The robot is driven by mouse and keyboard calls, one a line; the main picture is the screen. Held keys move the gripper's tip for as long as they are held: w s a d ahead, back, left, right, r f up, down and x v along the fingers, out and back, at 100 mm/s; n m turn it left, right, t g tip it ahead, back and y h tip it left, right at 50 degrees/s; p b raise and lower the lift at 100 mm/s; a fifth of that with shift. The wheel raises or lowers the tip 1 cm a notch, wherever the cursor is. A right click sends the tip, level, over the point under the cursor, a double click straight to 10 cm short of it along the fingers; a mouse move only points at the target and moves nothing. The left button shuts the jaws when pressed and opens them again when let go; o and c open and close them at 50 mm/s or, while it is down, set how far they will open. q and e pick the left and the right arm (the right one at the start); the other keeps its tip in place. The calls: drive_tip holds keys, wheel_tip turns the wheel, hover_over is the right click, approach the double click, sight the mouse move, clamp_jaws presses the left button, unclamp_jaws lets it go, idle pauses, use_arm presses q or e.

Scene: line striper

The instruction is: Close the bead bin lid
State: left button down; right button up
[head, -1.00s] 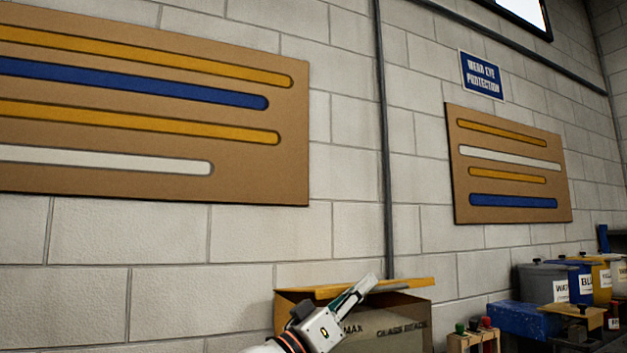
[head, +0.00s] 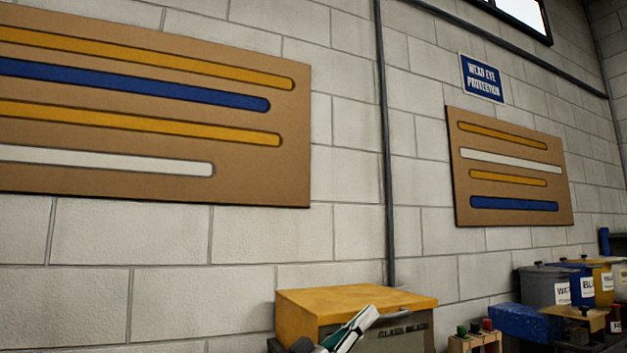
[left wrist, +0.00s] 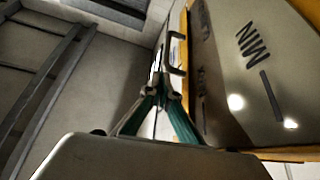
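The bead bin (head: 395,338) stands against the wall at the bottom of the head view, with "GLASS BEADS" on its grey front. Its yellow lid (head: 350,298) lies over the top and looks level; I see no gap under it. My left gripper (head: 368,318) is in front of the bin's front face, near the lid's front edge. In the left wrist view its fingers (left wrist: 160,88) come together with nothing visible between them. The bin's front (left wrist: 245,75) with "MIN" fills the right of that view, beside the fingers. My right gripper is not in view.
A blue block (head: 525,320), a grey bucket (head: 545,288) and other labelled buckets stand to the right. Small bottles in a rack (head: 475,338) stand just right of the bin. A vertical pipe (head: 384,150) runs up the wall behind.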

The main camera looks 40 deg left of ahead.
use_arm(q)
wheel_tip(320, 180, up, 10)
idle(0.6)
